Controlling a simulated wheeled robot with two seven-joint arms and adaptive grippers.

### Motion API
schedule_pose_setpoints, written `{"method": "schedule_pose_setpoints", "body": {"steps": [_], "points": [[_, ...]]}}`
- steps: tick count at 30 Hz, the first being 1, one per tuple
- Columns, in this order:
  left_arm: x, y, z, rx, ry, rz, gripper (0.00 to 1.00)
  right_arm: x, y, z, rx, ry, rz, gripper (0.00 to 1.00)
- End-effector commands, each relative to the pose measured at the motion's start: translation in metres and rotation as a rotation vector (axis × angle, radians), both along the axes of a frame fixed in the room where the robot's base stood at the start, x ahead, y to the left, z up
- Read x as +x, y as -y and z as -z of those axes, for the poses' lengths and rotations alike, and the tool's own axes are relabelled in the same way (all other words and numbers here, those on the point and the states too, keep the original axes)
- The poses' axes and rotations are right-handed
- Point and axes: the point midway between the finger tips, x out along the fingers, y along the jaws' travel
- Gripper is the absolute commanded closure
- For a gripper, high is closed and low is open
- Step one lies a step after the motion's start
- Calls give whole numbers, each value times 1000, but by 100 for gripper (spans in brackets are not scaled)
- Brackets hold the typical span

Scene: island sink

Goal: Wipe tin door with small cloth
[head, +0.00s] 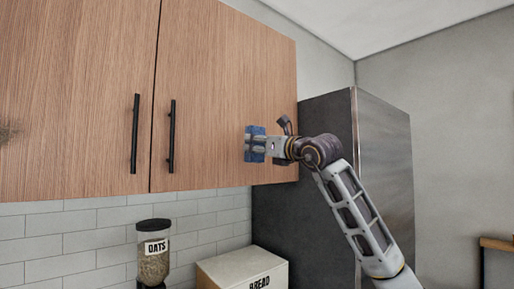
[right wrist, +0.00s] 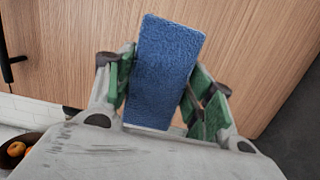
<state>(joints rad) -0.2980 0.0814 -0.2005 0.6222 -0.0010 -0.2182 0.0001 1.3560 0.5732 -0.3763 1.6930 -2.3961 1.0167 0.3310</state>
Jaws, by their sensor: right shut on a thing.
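The small cloth is a blue, thick, rectangular piece (head: 254,144), and it also shows in the right wrist view (right wrist: 163,75). My right gripper (head: 257,145) is shut on it, with the green-padded fingers (right wrist: 160,95) on either side of it. The cloth is in front of the right wood-grain cabinet door (head: 215,75); I cannot tell whether it touches the door. The left wood-grain door (head: 75,80) has a dark smudge (head: 8,132) at the left picture edge. No door that looks like tin shows. My left gripper is not in view.
Black bar handles (head: 135,133) (head: 171,136) stand out from the two doors. A tall dark fridge-like unit (head: 310,210) is to the right. Below are an oats dispenser (head: 154,262) and a bread box (head: 240,268). A bowl with oranges (right wrist: 14,150) shows in the right wrist view.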

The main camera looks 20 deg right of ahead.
Motion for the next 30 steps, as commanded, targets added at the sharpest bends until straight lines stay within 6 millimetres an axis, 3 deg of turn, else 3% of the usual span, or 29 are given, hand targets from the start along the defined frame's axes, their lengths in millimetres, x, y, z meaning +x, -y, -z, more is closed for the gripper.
{"method": "schedule_pose_setpoints", "body": {"steps": [10, 30], "points": [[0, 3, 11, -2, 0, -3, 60, -17, 6, 2, 0, 0, 0, 66], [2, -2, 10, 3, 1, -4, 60, -17, 6, 1, 0, 0, 0, 66]]}}
